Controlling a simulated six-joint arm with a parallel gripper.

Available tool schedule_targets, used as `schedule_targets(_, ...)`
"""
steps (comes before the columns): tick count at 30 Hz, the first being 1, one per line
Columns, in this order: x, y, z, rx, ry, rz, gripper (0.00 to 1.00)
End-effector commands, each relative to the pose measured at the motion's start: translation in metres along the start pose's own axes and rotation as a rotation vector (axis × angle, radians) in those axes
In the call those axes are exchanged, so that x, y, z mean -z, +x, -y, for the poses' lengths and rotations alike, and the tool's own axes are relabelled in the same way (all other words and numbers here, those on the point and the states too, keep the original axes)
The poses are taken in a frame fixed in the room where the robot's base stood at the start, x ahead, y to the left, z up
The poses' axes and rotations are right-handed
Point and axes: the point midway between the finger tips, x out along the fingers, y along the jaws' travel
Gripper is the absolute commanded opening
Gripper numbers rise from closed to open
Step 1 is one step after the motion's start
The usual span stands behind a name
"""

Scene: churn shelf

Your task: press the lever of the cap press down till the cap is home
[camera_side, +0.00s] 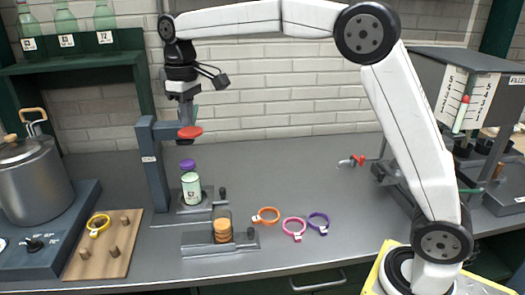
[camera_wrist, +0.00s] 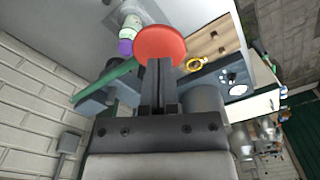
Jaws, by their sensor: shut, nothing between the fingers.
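The cap press (camera_side: 157,170) stands left of centre in the side view, a blue-grey column with an arm reaching right. Its red round knob (camera_side: 190,132) is above the bottle; in the wrist view the knob (camera_wrist: 160,43) is at my fingertips. A green bar (camera_wrist: 105,80) runs toward it there. A pale green labelled bottle (camera_side: 191,190) stands upright on the press base, with a purple cap (camera_side: 187,164) at its top; how deep it sits I cannot tell. My gripper (camera_side: 186,122) is shut and empty, pointing down just above the knob. Contact is unclear.
A holder with a stack of orange-brown discs (camera_side: 222,230) stands in front of the press. Orange, pink and purple rings (camera_side: 318,222) lie to its right. A pegboard (camera_side: 105,250) and a pot (camera_side: 32,182) are at left. The counter right of the press is mostly clear.

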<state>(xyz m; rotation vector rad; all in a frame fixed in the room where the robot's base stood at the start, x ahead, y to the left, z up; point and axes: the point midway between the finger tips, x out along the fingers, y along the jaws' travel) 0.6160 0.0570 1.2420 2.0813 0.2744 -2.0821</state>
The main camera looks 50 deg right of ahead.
Motion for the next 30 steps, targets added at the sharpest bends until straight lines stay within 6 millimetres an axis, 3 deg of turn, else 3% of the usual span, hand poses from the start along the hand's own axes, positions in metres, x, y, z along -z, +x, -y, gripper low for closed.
schedule_targets(18, 0.0, -0.042, 0.0, -0.001, 0.0, -0.002, 0.0)
schedule_targets(30, 0.0, -0.046, 0.0, 0.0, 0.001, -0.001, 0.0)
